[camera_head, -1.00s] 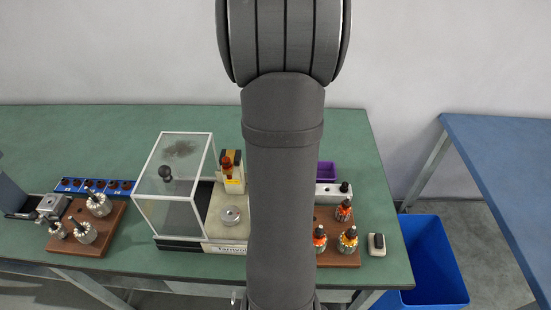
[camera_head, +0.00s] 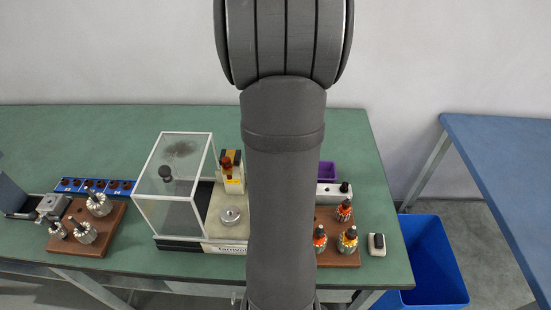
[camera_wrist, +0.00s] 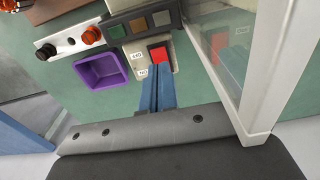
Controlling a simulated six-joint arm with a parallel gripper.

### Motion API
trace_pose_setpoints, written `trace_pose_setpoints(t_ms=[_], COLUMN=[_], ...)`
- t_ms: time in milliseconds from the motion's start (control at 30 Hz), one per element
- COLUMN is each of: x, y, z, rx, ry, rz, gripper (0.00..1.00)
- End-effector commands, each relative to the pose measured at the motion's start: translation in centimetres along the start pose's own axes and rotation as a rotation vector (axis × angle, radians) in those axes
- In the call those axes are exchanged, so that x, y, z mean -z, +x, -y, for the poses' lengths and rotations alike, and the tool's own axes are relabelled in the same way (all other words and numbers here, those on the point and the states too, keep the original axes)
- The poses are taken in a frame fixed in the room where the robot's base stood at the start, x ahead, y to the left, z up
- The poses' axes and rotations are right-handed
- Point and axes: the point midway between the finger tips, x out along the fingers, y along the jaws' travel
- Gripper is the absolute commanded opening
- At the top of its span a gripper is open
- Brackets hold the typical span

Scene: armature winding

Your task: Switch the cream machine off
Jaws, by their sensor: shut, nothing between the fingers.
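The cream machine (camera_head: 219,226) stands mid-table with a clear, white-framed guard beside its round metal spindle part. My own arm hides the gripper and switch in the head view.
A purple bin (camera_wrist: 101,71) lies left of the fingers in the wrist view. The white guard frame (camera_wrist: 262,85) stands close on the right. Wooden boards with armatures (camera_head: 88,245) sit on the green table, with a blue bin (camera_head: 436,262) on the floor at right.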

Motion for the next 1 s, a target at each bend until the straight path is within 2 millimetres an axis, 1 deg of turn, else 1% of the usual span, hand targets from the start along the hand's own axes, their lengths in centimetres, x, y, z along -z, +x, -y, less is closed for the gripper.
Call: trace_pose_setpoints(t_ms=[300,600,733,1000], x=[0.0,0.0,0.0,0.0], y=[-2.7,-4.7,-4.9,-4.8], z=[0.0,0.0,0.0,0.0], rx=[0.0,0.0,0.0,0.0], ry=[0.0,0.0,0.0,0.0], rz=[-0.003,-0.002,-0.001,0.0], gripper=[0.0,0.0,0.0,0.0])
